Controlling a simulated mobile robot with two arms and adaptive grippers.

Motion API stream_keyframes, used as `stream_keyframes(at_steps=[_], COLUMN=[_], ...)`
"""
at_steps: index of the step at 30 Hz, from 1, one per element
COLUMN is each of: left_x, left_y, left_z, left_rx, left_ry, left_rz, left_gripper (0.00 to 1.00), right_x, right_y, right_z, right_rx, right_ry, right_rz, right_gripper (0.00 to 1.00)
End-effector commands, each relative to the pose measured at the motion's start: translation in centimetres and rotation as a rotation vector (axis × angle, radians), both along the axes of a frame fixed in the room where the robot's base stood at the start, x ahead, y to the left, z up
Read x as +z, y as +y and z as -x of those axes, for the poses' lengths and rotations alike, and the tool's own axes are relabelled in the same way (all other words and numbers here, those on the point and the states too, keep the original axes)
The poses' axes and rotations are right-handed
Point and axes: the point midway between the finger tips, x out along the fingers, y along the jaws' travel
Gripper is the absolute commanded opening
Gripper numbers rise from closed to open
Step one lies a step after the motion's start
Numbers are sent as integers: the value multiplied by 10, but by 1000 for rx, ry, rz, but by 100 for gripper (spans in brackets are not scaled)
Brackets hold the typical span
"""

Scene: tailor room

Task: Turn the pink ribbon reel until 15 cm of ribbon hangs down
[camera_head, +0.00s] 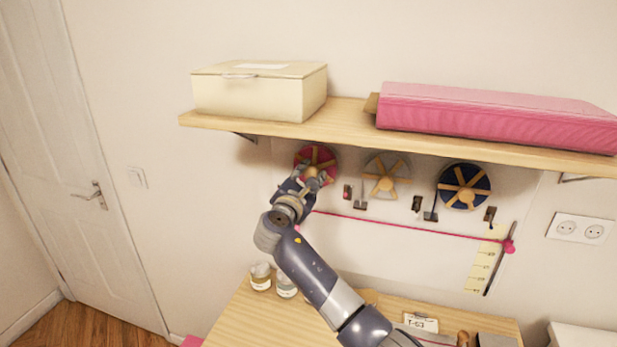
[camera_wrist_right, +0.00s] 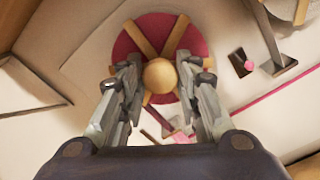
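The pink reel (camera_head: 315,158) with wooden spokes is on the wall under the shelf, partly covered by my right gripper (camera_head: 312,178). In the wrist view, the reel (camera_wrist_right: 196,38) has a round wooden knob (camera_wrist_right: 160,76) at its centre. My right gripper (camera_wrist_right: 160,72) is open, its fingers on either side of the knob with small gaps. The pink ribbon (camera_head: 410,226) runs right along the wall, sloping slightly down, to a pink piece (camera_head: 509,246) beside a yellow measuring strip (camera_head: 484,265). No long hanging length shows below that piece. My left gripper is out of view.
A grey reel (camera_head: 386,188) and a navy reel (camera_head: 464,198) sit to the right, with small dark brackets between. The shelf (camera_head: 345,122) above holds a cream box (camera_head: 250,97) and a pink box (camera_head: 490,120). Jars (camera_head: 286,287) stand on the table (camera_head: 238,318) below.

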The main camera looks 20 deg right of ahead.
Motion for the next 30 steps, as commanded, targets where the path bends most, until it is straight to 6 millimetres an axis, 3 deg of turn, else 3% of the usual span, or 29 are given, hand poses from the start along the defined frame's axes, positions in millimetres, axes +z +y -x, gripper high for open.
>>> stream_keyframes(at_steps=[3, 16, 30], left_x=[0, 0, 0], left_y=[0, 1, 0], left_z=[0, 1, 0], left_rx=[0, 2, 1], left_ry=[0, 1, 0], left_rz=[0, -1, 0], left_gripper=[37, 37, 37], right_x=[7, 0, 1], right_y=[-1, 5, 52], right_z=[-1, 6, 76], right_rx=[0, 2, 2], right_ry=[-11, -2, -3], right_rz=[2, -1, -4], right_gripper=[51, 51, 51])
